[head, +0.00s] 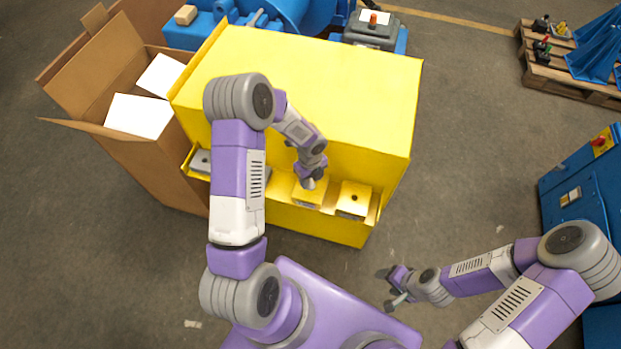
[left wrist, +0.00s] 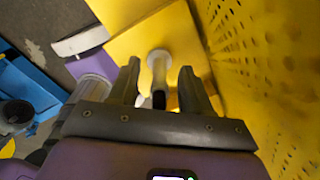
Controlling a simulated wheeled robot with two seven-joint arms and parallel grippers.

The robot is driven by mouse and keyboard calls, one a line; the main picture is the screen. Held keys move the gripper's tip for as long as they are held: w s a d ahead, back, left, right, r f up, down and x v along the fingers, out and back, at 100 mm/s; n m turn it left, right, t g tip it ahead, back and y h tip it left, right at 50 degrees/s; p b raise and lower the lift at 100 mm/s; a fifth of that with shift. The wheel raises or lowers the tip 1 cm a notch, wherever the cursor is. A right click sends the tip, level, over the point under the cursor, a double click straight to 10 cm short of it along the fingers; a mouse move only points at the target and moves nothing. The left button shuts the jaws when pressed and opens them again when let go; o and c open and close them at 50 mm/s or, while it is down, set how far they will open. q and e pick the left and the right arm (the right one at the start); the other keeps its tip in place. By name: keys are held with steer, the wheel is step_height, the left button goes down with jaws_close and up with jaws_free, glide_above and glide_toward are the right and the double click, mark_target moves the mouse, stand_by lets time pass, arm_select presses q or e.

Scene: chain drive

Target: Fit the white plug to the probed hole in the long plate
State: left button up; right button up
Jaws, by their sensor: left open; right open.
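My left gripper (head: 311,184) is over a yellow block (head: 306,196) on the ledge of a yellow cabinet. In the left wrist view its two dark fingers (left wrist: 160,90) stand apart. A pale, whitish stem with a round end (left wrist: 158,58), which looks like the white plug, shows between and beyond the fingertips against a yellow surface. I cannot tell whether it touches a finger. My right gripper (head: 393,288) is open and low at the front right, away from the ledge. I cannot make out the long plate or its probed hole for certain.
A second yellow block with a dark hole (head: 354,198) sits right on the ledge; a grey piece (head: 201,161) sits left. The tall yellow cabinet (head: 310,80) rises behind. An open cardboard box (head: 150,160) stands left, a blue cabinet (head: 580,190) right. Floor between is clear.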

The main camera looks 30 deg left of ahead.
arm_select(q)
step_height(320, 180, up, 7)
steer(key=shift+f+p, duration=0.15)
steer(key=shift+p, duration=0.5)
steer(key=s+d+f+n, duration=0.1)
steer(key=d, duration=0.1)
steer(key=s+d+f+n+h, duration=0.1)
steer(key=d+n, duration=0.1)
steer(key=s+d+f+n+h, duration=0.1)
steer(key=f, duration=0.1)
steer(key=shift+s+d+n, duration=0.1)
steer(key=shift+d+n, duration=0.2)
steer(key=shift+d, duration=0.1)
steer(key=s+d+f+n+h, duration=0.1)
steer(key=s+d+f+n, duration=0.2)
steer(key=n, duration=0.7)
steer(key=s+d+f+n+h, duration=0.1)
steer(key=s+d+f+n, duration=0.3)
steer(key=s+d+n, duration=0.3)
steer(key=s+n, duration=0.2)
steer(key=n, duration=0.2)
steer(key=shift+s+t, duration=0.3)
steer(key=shift+d, duration=0.1)
